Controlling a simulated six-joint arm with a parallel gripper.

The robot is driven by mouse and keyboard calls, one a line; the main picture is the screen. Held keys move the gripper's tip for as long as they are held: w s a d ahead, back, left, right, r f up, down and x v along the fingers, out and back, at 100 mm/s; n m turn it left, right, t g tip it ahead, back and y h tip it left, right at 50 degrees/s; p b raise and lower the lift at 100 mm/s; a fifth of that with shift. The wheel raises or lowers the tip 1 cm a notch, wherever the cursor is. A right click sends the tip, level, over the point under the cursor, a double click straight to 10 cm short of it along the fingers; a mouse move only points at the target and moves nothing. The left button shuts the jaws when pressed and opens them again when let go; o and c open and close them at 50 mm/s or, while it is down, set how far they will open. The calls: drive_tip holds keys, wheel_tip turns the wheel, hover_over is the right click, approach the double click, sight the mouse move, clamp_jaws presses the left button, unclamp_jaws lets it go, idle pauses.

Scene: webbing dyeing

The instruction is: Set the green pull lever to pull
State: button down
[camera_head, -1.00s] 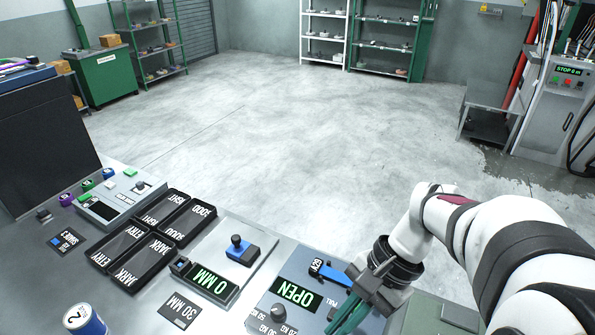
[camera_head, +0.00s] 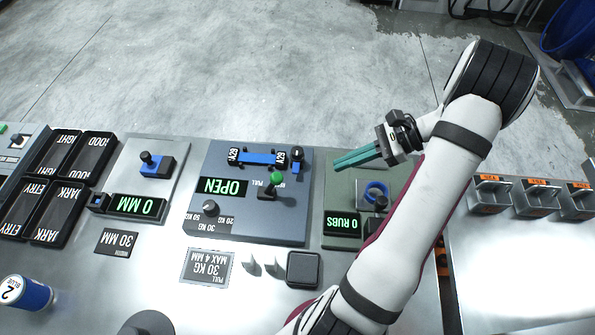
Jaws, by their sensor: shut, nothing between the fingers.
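The green pull lever (camera_head: 276,179) is a small stick with a round green knob on the blue-grey panel (camera_head: 225,162). It stands by the white word PULL, right of the green OPEN display (camera_head: 223,186). Its exact tilt is hard to tell. My gripper (camera_head: 338,163) is shut and empty.
A blue bar with K29 blocks (camera_head: 257,157) lies behind the lever. A dark dial (camera_head: 209,207) sits front left of it. The rub panel has a blue ring (camera_head: 375,192) and a 0 RUBS display (camera_head: 342,223). A black square pad (camera_head: 303,270) and small white pegs (camera_head: 261,264) stand in front.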

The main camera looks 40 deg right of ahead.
sight(273, 185)
drive_tip(key=x, duration=0.3)
drive_tip(key=r+x, duration=0.1)
drive_tip(key=x, duration=0.2)
drive_tip(key=a+x, duration=0.1)
drive_tip(key=x, duration=0.2)
drive_tip(key=shift+w+a+r, duration=0.15)
drive_tip(key=shift+w+a, duration=0.05)
drive_tip(key=shift+w, duration=0.15)
drive_tip(key=shift+w+a+r, duration=0.15)
drive_tip(key=shift+w+a, duration=0.2)
drive_tip(key=shift+a, duration=0.2)
drive_tip(key=shift+w, duration=0.1)
